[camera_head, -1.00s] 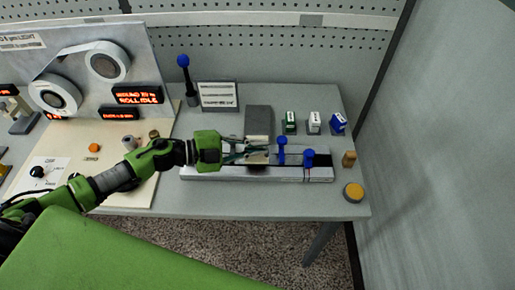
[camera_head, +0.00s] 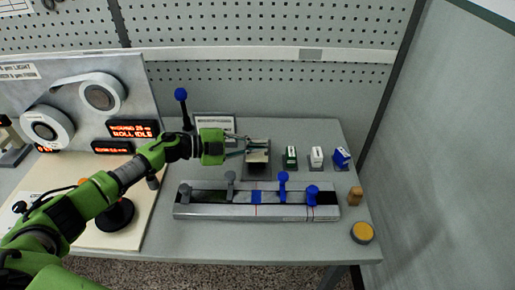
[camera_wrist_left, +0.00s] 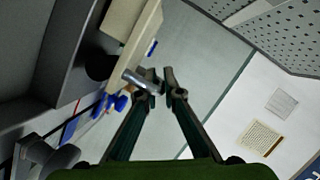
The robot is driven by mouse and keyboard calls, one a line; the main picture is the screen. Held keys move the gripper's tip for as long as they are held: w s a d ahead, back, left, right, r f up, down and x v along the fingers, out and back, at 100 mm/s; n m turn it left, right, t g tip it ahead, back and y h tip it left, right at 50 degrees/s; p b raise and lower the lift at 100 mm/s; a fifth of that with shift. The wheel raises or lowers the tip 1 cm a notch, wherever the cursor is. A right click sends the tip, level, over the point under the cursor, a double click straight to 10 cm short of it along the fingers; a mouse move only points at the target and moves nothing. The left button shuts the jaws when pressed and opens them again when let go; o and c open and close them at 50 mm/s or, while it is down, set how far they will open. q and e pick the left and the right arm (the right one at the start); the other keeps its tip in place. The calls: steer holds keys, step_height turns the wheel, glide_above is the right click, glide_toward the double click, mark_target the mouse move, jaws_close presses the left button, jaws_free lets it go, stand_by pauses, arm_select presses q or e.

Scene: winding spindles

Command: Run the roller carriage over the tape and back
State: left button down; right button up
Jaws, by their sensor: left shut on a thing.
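My left gripper (camera_head: 243,148) is shut on the roller carriage (camera_head: 258,153), a small beige block with a grey handle. The carriage is at the dark grey stand (camera_head: 257,173) behind the splicing rail; I cannot tell whether it touches it. In the left wrist view the fingertips (camera_wrist_left: 160,88) close at the grey handle, beside the beige carriage body (camera_wrist_left: 132,30) and its black roller (camera_wrist_left: 100,66). Blue tape (camera_head: 256,197) lies across the middle of the long light rail (camera_head: 225,211), and shows in the wrist view (camera_wrist_left: 69,130). My right gripper is not in view.
A grey lever (camera_head: 230,187) and two blue levers (camera_head: 283,187) (camera_head: 312,192) stand up from the rail. Green, white and blue small boxes (camera_head: 316,157) stand right of the stand. A yellow button (camera_head: 362,232) is at the right edge. A blue-topped post (camera_head: 182,108) stands behind.

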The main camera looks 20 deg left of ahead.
arm_select(q)
steer(key=shift+w+a+r, duration=0.2)
steer(key=shift+w, duration=0.05)
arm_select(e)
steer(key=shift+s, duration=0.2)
arm_select(q)
steer(key=c, duration=2.4)
jaws_free()
steer(key=shift+c, duration=0.2)
steer(key=shift+f, duration=0.1)
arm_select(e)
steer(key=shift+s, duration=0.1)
arm_select(q)
steer(key=v, duration=1.2)
steer(key=shift+d+f, duration=0.1)
